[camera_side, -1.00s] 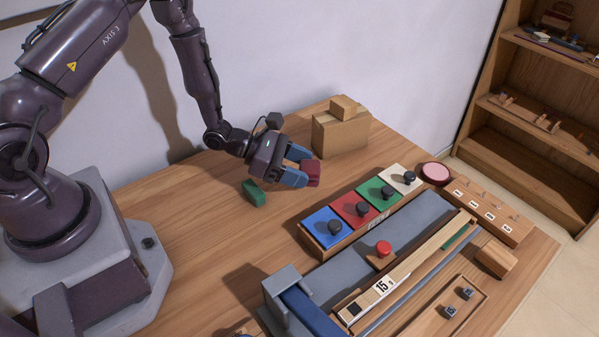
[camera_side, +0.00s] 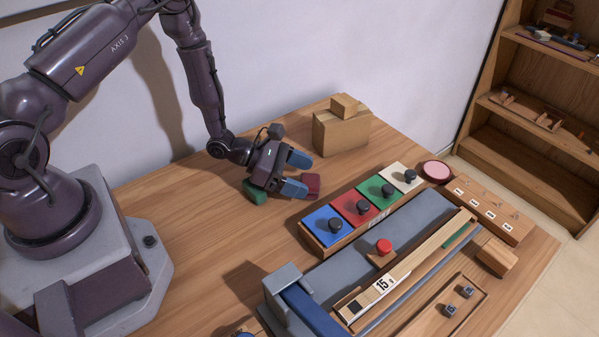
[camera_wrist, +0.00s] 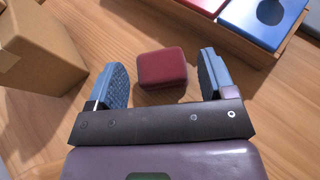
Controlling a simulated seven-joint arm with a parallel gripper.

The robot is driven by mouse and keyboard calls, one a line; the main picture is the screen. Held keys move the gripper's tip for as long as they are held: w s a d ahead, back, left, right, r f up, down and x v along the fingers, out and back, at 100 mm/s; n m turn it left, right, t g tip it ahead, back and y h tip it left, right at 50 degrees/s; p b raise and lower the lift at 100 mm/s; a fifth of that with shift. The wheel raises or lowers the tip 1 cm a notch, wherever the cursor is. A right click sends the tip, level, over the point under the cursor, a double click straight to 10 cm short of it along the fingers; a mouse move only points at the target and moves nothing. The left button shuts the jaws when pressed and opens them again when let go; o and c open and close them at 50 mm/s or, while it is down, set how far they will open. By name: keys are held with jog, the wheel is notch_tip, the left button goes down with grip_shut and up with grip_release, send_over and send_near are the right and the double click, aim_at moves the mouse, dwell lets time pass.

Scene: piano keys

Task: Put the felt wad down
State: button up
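The dark red felt wad (camera_side: 312,182) rests on the wooden table in front of my gripper (camera_side: 303,174). In the wrist view the wad (camera_wrist: 163,69) lies between the two blue fingers of my gripper (camera_wrist: 163,72), with a clear gap on each side. The gripper is open, and neither finger touches the wad. In the side view the lower finger partly covers the wad.
A cardboard box (camera_side: 340,132) stands behind the wad. A rack with blue (camera_side: 328,226), red, green and white knobbed blocks lies to the right and in front. A round pink pad (camera_side: 436,171) is farther right. Bare table lies at the front left.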

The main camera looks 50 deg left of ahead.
jog(key=shift+o, duration=0.3)
jog(key=shift+r, duration=0.1)
jog(key=shift+r, duration=0.35)
jog(key=v, duration=1.1)
jog(key=shift+s+a+r, duration=0.15)
jog(key=shift+a+r, duration=0.05)
jog(key=shift+r, duration=0.1)
jog(key=shift+s+r, duration=0.1)
jog(key=shift+r, duration=0.2)
jog(key=s+d+r+m+g, duration=0.3)
jog(key=d+r+m+g, duration=0.1)
jog(key=r+m, duration=0.4)
jog(key=s+d+r+m+g, duration=0.3)
jog(key=d+r+m+g, duration=0.1)
jog(key=r+m, duration=0.3)
jog(key=s+a+r+m+t+y, duration=0.3)
jog(key=s+r+m+t+y, duration=0.1)
jog(key=s+r+m+y, duration=0.3)
notch_tip(320, 180, up, 5)
jog(key=m+y, duration=0.2)
jog(key=m, duration=0.3)
jog(key=shift+s+f+y, duration=0.15)
jog(key=shift+s+y, duration=0.15)
jog(key=shift+s, duration=0.05)
